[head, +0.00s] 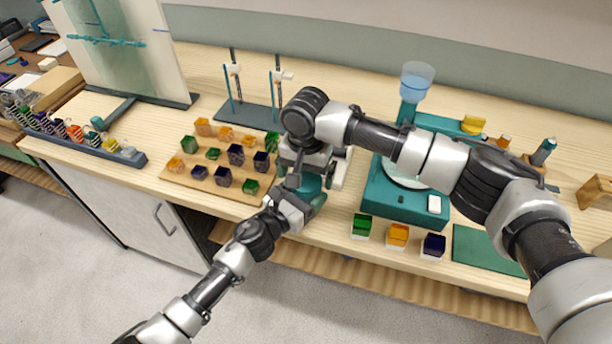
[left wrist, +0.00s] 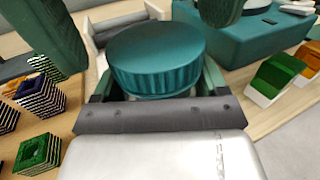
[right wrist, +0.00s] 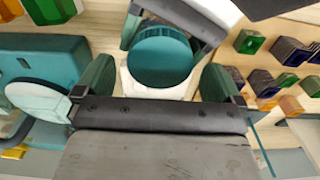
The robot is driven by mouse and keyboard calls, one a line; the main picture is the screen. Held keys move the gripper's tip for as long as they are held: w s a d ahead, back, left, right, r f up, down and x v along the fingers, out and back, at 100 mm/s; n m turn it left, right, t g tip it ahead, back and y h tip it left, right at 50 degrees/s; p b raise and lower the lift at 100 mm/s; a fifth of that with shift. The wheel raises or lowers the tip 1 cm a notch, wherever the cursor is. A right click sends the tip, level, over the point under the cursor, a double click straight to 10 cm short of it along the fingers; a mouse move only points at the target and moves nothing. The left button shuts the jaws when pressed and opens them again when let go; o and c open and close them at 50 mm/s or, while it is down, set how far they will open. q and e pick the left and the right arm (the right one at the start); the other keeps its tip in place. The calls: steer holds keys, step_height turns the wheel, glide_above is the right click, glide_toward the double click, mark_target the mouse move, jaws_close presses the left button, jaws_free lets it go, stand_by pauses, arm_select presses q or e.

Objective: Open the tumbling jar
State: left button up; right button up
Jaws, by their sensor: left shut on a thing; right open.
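The tumbling jar (head: 312,186) is at the front edge of the bench in the head view, partly hidden by my grippers. Its round teal lid with a ribbed side shows in the left wrist view (left wrist: 155,58) and from above in the right wrist view (right wrist: 160,58); the lid is on. My left gripper (head: 298,203) is shut on the jar, its fingers on either side below the lid. My right gripper (head: 305,168) is open above the jar. Its two green fingers stand apart on either side of the lid in the right wrist view, with visible gaps.
A board (head: 200,182) with several coloured glass cubes lies left of the jar. A teal machine (head: 385,205) stands close on the right. Green, orange and dark blocks (head: 397,236) sit at the front edge. A stand with rods (head: 247,112) is behind.

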steer(key=shift+r, duration=1.55)
arm_select(q)
steer(key=o, duration=1.7)
steer(key=shift+o, duration=0.2)
